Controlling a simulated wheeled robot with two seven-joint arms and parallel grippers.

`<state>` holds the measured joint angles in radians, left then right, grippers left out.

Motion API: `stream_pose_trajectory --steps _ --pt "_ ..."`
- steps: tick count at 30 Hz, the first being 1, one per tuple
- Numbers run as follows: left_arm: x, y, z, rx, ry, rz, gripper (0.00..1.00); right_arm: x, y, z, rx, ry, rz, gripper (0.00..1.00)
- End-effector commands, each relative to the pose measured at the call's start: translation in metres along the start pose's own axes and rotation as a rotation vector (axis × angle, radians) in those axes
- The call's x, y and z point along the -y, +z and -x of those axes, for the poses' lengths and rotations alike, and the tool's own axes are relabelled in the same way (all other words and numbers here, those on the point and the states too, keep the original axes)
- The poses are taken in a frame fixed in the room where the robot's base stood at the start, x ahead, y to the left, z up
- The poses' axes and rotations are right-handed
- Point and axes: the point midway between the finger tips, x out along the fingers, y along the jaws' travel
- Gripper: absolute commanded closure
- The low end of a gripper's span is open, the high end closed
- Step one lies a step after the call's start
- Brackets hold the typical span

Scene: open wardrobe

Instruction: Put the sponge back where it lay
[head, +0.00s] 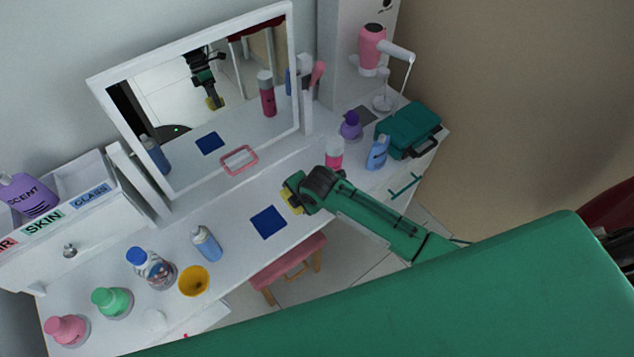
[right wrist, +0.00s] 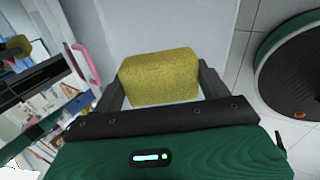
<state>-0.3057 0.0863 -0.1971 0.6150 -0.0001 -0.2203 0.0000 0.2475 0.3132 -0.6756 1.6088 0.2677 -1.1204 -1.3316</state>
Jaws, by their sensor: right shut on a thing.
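The yellow sponge (head: 291,202) is in my right gripper, above the dressing table close to a dark blue square (head: 268,222). The sponge (right wrist: 160,79) fills the space between the fingers in the right wrist view. My right gripper (head: 287,197) is shut on it; the head view sees it from above, and my green arm hides part of the grip. The blue square is bare and lies just left of and below the sponge in the picture. My left gripper is not in view.
A mirror (head: 192,197) stands behind, reflecting my gripper. A spray bottle (head: 206,243), yellow cup (head: 194,281) and several bottles stand left. A pink-white bottle (head: 334,154), blue bottle (head: 377,153) and teal case (head: 409,129) stand right. A pink stool (head: 288,266) is below the front edge.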

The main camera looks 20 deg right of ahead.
Motion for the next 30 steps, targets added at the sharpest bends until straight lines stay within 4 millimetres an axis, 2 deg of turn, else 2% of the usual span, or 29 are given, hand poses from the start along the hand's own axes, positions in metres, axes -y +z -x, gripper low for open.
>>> stream_pose_trajectory --steps 1,6,10,14,22,30 --pt "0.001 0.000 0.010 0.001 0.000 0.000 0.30 -0.004 0.007 -0.001 -0.015 -0.080 0.041 0.42" --pt "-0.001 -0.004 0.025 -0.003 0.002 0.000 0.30 0.006 0.026 -0.008 -0.068 -0.321 0.179 0.42" --pt "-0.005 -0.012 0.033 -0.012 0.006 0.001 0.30 0.011 0.046 -0.002 -0.082 -0.433 0.251 0.42" --pt "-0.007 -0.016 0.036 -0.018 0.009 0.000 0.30 0.014 0.057 0.002 -0.089 -0.487 0.286 0.42" --pt "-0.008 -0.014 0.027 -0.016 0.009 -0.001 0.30 0.020 0.060 -0.006 -0.092 -0.502 0.295 0.42" --pt "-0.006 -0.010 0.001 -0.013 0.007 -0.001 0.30 0.034 0.059 -0.031 -0.092 -0.501 0.294 0.42"
